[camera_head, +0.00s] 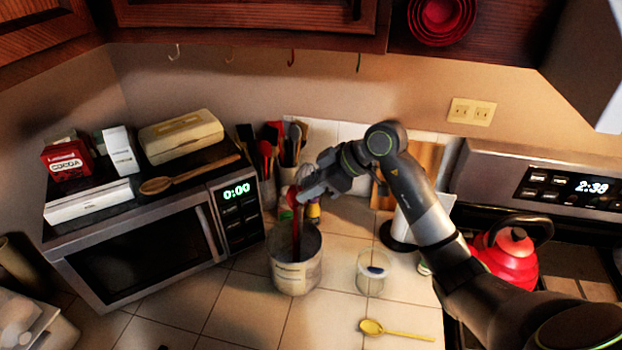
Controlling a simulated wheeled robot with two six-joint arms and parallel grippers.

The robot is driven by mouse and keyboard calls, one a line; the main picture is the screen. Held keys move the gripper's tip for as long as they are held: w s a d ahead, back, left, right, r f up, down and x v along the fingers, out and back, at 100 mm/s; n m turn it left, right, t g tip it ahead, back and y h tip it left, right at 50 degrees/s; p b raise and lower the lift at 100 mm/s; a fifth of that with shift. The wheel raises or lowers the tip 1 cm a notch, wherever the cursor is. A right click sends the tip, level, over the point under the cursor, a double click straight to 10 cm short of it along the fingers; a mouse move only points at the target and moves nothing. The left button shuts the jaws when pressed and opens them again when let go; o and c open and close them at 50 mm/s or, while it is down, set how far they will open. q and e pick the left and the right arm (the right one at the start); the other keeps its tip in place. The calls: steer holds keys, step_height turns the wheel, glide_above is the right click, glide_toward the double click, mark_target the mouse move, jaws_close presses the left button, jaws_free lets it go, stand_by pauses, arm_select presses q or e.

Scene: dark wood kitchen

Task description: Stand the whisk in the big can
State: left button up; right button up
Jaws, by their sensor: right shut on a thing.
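The big can (296,279) stands upright and open-topped on the tiled counter, right of the microwave. My right gripper (299,193) is above its mouth, shut on a long red utensil, which I take to be the whisk (296,226). The whisk hangs about upright, its lower part inside the can's opening. The can's near wall hides its lower end, so I cannot tell whether it touches the bottom. My left gripper is out of view.
A clear cup (372,274) stands right of the can, and a yellow spoon (397,330) lies in front. The microwave (155,250) is close on the left. Behind is a utensil holder (291,174). A red kettle (507,255) sits on the stove at right.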

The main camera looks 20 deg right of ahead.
step_height(320, 180, down, 8)
steer(key=b, duration=0.3)
steer(key=shift+w+a, duration=0.25)
steer(key=shift+a, duration=0.15)
stand_by(0.3)
steer(key=o, duration=1.1)
steer(key=shift+b+v, duration=2.4)
steer(key=shift+v, duration=6.4)
steer(key=shift+w+a, duration=0.1)
